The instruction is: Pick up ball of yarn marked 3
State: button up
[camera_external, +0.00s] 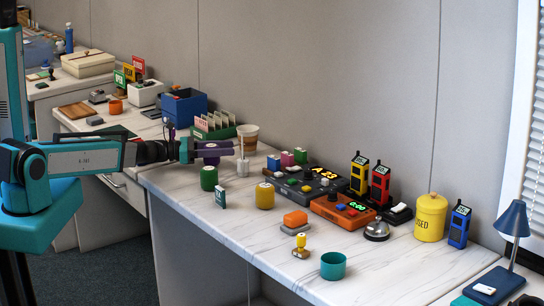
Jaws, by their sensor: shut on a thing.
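My gripper (213,149) is at the end of the arm reaching in from the left, above the marble-topped counter. It is shut on a small purple roll (211,160), which looks like a yarn ball; the fingers cover part of it. I cannot read a number on it. A green roll (209,178) stands on the counter just below it, and a yellow roll (265,196) stands to the right. No number is legible on either. I cannot tell if the purple roll touches the counter.
A white holder (243,168) and a paper cup (247,137) stand close right of my gripper. A small green-and-white box (221,196) stands in front. A green card rack (214,128) is behind. A grey console (318,183) and orange console (342,210) lie to the right.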

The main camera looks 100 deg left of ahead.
aim_at(216, 147)
notch_tip(216, 147, up, 3)
jog(key=shift+f, duration=0.2)
jog(key=shift+s+d+r, duration=0.15)
jog(key=shift+s+d, duration=0.05)
jog(key=shift+s+d+r, duration=0.1)
jog(key=shift+s+d, duration=0.75)
jog(key=shift+d, duration=0.05)
jog(key=shift+r+p, duration=0.2)
jog(key=shift+p, duration=0.15)
jog(key=s+d+p, duration=0.9)
jog(key=p, duration=1.3)
jog(key=shift+d+r, duration=0.15)
jog(key=shift+r, duration=0.3)
